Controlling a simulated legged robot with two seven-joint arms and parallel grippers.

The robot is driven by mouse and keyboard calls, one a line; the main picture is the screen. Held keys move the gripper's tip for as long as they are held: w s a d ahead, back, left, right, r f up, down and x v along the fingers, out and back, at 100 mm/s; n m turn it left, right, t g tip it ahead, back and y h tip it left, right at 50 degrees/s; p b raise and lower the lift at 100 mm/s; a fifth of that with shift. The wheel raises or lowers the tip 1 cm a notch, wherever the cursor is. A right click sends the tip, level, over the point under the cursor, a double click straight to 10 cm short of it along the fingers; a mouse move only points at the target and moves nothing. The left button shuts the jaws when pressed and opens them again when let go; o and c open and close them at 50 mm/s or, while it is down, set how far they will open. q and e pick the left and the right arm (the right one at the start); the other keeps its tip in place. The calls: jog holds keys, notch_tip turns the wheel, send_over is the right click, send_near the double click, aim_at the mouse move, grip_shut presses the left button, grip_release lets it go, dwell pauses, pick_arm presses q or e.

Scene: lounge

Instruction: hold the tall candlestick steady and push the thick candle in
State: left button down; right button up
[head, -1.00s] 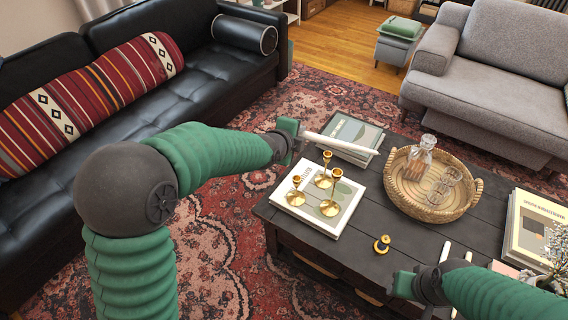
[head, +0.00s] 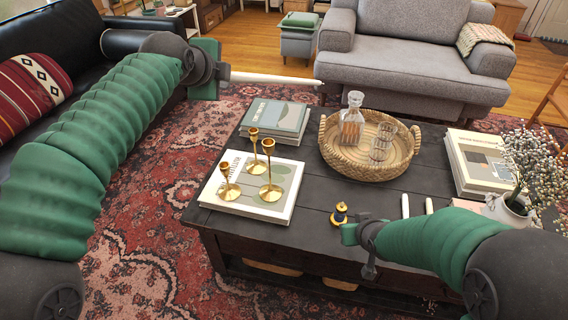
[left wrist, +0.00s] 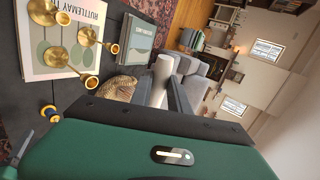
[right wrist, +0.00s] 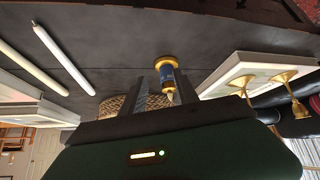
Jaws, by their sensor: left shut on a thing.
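My left gripper (head: 214,76) is shut on a thick white candle (head: 275,79), which points right, well above the floor and away from the candlesticks. The candle also shows end-on between the fingers in the left wrist view (left wrist: 161,78). Three brass candlesticks stand upright on a white book: the tall candlestick (head: 268,170), one behind it (head: 253,152) and a shorter one at the left (head: 229,185). All three cups look empty. My right gripper (head: 356,234) is low at the table's front edge, its fingers apart in the right wrist view (right wrist: 160,95), near a small gold-and-blue object (right wrist: 167,78).
The white book (head: 285,210) lies on the dark table (head: 320,190). A stack of books (head: 275,118) is behind. A wicker tray (head: 335,160) holds a decanter (head: 351,118) and glasses. Two white candles (head: 405,205) lie beyond my right gripper. A flower vase (head: 508,210) stands at the right.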

jog(key=w+a+r+n+t+y, duration=0.2)
jog(key=w+r+t, duration=0.15)
jog(key=w, duration=0.75)
jog(key=n+y, duration=0.8)
jog(key=y, duration=0.4)
send_near(270, 170)
jog(key=w+a+r, duration=0.1)
pick_arm(q)
jog(key=shift+d, duration=0.15)
pick_arm(e)
jog(key=x, duration=1.2)
jog(key=shift+w+r+m, duration=0.15)
jog(key=shift+r+m, duration=0.1)
jog(key=shift+m, duration=0.05)
jog(key=shift+t, duration=0.25)
jog(key=shift+c, duration=0.5)
grip_shut()
jog(key=shift+d, duration=0.1)
